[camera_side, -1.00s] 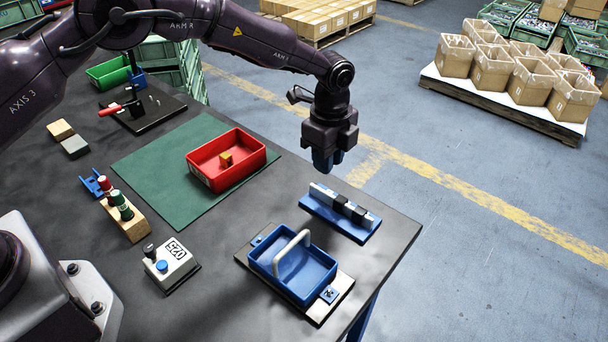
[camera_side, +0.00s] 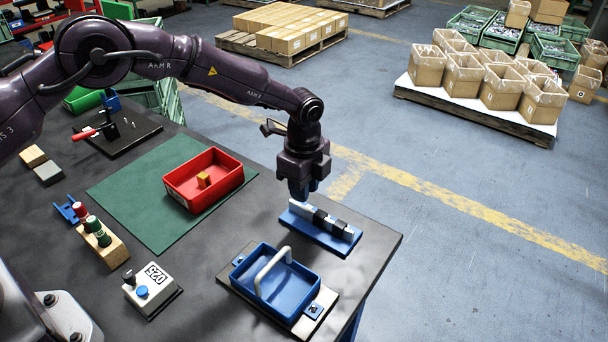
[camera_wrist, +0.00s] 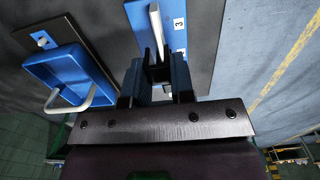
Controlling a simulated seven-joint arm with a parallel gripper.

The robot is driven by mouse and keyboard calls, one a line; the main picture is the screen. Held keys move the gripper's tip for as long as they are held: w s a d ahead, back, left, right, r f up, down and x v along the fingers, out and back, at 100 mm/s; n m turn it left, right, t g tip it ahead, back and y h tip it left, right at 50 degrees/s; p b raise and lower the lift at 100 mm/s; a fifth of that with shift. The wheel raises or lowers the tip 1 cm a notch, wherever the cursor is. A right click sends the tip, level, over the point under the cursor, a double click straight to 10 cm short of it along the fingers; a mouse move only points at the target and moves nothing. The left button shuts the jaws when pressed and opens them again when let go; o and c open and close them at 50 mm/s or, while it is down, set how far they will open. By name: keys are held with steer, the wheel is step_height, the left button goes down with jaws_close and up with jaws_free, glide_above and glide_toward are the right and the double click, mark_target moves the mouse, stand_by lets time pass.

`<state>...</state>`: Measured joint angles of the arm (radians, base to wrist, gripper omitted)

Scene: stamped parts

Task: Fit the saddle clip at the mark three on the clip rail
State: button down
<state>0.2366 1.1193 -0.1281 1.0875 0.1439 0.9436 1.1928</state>
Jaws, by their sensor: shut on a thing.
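The clip rail is a blue base (camera_side: 318,238) with a pale upright bar (camera_side: 302,208) along it, near the table's right edge. Two black pieces (camera_side: 320,217) sit on the bar toward its right end. In the wrist view the bar (camera_wrist: 156,22) runs toward my fingers, and a white label reading 3 (camera_wrist: 178,24) is on the blue base beside it. My gripper (camera_side: 299,192) is just above the rail's left end, pointing down. It is shut on the saddle clip (camera_wrist: 149,56), a dark piece between the fingertips, mostly hidden. I cannot tell whether the clip touches the bar.
A blue tray (camera_side: 281,291) with a pale handle stands close in front of the rail. A red bin (camera_side: 222,184) with a yellow block lies on the green mat (camera_side: 130,203) to the left. A control box (camera_side: 154,291) is at the front left. Floor lies beyond the table's right edge.

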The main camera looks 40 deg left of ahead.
mark_target(304, 207)
steer(key=shift+f, duration=0.95)
steer(key=shift+f, duration=1.65)
stand_by(0.7)
steer(key=c, duration=0.9)
jaws_free()
step_height(304, 207, up, 13)
